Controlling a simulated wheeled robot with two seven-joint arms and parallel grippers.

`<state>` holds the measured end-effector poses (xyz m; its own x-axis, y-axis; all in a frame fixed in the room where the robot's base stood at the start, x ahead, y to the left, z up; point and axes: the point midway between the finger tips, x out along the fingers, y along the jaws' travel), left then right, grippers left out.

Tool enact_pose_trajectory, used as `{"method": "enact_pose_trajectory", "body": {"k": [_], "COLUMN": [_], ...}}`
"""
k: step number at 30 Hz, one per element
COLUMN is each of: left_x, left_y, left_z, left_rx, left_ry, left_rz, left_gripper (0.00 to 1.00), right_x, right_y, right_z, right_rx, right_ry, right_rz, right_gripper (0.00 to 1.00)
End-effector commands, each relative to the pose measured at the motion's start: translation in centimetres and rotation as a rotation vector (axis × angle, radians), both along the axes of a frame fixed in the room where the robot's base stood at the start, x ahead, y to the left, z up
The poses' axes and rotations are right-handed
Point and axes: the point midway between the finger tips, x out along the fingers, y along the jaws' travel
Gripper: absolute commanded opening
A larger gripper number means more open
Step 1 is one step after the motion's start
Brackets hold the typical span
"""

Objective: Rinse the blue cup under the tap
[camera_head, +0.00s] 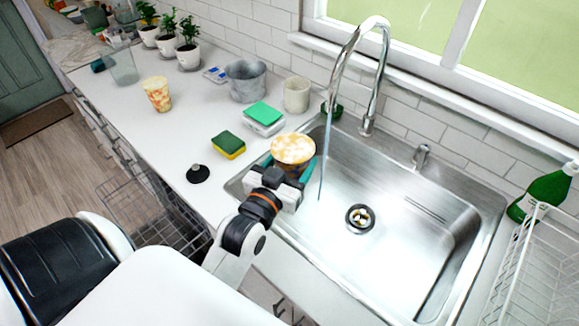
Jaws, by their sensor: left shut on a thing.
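My left gripper (290,183) is shut on a cup (293,148) at the left edge of the sink. The cup's top shows mottled orange and white; little of its side shows, and I cannot make out a clearly blue cup. Teal shows beside it at the gripper. The curved chrome tap (372,75) stands behind the sink (410,215). A thin stream of water (324,150) falls from its spout, just right of the cup. I cannot tell whether the water touches the cup. My right gripper is not in view.
Left of the sink are a green-yellow sponge (229,145), a black stopper (198,174), a mottled cup (157,93), a metal pot (247,80) and a pale cup (296,94). A white rack (530,270) and green bottle (546,192) stand right. The sink's right half is free.

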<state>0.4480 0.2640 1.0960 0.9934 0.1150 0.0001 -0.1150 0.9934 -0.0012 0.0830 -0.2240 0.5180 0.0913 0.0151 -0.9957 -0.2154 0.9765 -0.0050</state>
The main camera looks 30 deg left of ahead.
Motion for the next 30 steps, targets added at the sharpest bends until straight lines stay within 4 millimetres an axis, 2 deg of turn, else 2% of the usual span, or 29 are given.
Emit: {"method": "enact_pose_trajectory", "body": {"k": [13,24,30], "left_x": [4.5,8.2,10.1], "left_y": [-0.2,-0.3,-0.4], "left_z": [-1.0,-1.7,-1.9], "left_rx": [-0.001,-0.001,0.0], "left_ry": [-0.003,-0.003,-0.002], "left_rz": [-0.001,0.0,0.0], "left_gripper": [0.44,0.44,0.44], "right_x": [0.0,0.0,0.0], "right_y": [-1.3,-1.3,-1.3], "right_z": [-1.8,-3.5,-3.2], "right_rx": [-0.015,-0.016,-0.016], "right_ry": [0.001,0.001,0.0], "right_rz": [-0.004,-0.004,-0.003], "right_gripper": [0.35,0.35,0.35]}}
